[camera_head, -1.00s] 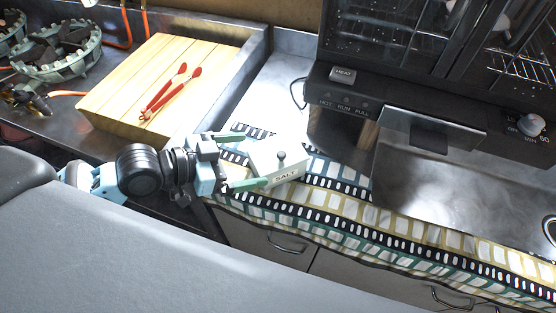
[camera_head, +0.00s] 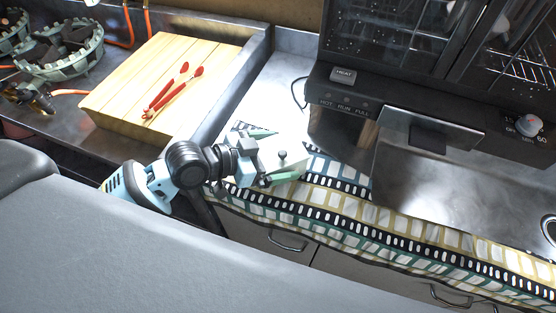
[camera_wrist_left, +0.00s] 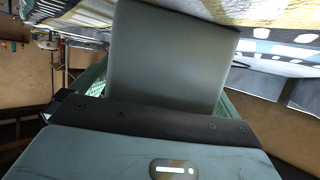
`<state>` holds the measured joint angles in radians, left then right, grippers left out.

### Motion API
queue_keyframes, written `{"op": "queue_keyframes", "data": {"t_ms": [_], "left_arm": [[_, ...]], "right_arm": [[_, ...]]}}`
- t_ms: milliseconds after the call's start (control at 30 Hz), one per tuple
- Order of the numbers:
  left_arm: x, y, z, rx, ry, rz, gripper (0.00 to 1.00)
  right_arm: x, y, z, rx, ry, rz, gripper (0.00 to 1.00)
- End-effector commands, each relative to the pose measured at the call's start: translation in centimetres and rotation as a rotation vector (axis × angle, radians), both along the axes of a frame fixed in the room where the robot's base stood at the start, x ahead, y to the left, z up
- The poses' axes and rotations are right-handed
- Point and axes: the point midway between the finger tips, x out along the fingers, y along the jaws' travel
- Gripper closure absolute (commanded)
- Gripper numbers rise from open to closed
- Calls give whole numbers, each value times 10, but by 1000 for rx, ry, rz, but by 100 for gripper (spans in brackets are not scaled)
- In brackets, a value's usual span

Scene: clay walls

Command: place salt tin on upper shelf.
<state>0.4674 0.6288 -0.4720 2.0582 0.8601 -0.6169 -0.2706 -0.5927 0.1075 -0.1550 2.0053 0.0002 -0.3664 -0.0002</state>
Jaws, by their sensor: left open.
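In the left wrist view the tin (camera_wrist_left: 170,55) fills the space between the green fingers as a plain grey-green block. I cannot tell whether the fingers touch it. My right gripper is out of view. I cannot make out the upper shelf.
A wooden board (camera_head: 200,62) with red tongs (camera_head: 172,92) lies at the left, near a gas burner (camera_head: 55,50). A dark oven (camera_head: 400,50) with a steel panel stands behind and right of the tin. The film-strip cloth (camera_head: 400,222) runs along the counter edge.

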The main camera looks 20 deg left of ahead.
Motion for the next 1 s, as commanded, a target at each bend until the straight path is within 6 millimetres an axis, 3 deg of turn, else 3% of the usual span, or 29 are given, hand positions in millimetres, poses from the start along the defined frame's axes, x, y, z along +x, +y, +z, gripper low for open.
{"op": "queue_keyframes", "data": {"t_ms": [167,567,867,1000], "left_arm": [[0,0,0,0,0,0,0],[0,0,1,-1,-1,0,52],[0,0,3,0,-3,-1,52],[0,0,13,0,-4,-1,62]], "right_arm": [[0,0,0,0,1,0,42],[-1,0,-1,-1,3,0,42],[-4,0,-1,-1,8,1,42],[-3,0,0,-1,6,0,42]]}}
